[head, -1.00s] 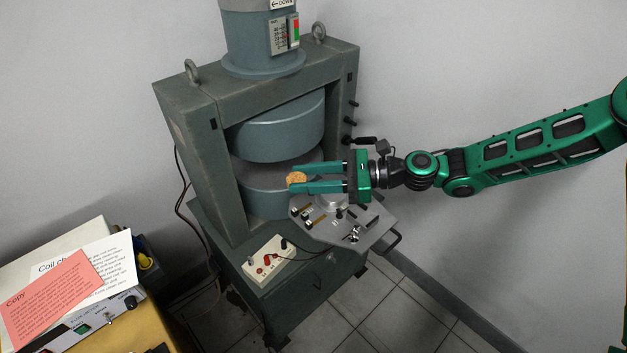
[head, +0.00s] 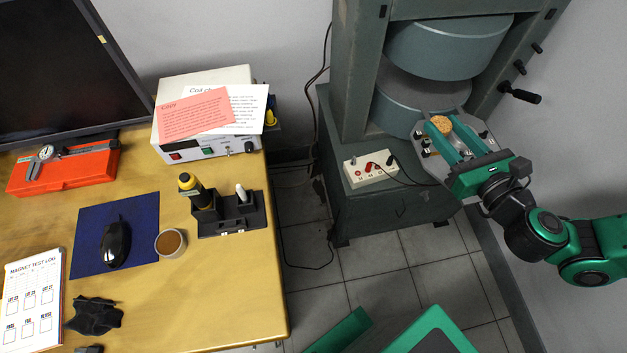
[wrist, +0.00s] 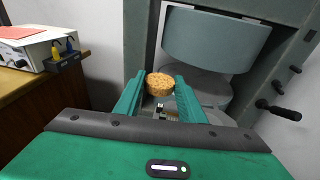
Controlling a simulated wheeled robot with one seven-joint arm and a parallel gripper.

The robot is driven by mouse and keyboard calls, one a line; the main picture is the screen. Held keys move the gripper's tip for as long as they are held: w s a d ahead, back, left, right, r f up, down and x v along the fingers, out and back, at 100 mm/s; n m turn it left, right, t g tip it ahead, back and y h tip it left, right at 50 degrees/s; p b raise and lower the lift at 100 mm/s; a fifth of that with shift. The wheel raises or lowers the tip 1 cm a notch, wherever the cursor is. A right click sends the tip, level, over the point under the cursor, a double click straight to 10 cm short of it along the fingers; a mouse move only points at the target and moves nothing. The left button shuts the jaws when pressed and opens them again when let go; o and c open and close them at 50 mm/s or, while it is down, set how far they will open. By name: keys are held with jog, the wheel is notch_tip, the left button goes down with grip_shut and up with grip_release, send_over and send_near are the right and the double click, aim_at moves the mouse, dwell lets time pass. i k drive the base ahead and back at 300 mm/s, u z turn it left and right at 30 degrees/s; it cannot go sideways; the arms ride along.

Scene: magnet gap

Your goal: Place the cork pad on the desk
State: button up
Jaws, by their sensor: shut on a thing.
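The cork pad (head: 441,124) is a small round tan disc. It is held between the fingertips of my gripper (head: 447,131), in front of the big magnet. The wrist view shows the cork pad (wrist: 160,84) pinched between the two green fingers, above the instrument plate. The wooden desk (head: 240,290) is at the left in the head view, across a strip of floor from my gripper. In the wrist view, only a corner of the desk (wrist: 20,85) shows at the left.
The magnet (head: 420,100) stands on a cabinet with a switch box (head: 370,170). On the desk are a mouse pad (head: 90,225), a mug (head: 171,243), a tool holder (head: 235,215), a power supply (head: 215,150), a red case (head: 65,170) and a log sheet (head: 32,300). The desk's front right area is bare.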

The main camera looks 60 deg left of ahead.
aim_at(242, 293)
jog(key=u, duration=0.7)
jog(key=k, duration=1.75)
jog(key=z, duration=0.2)
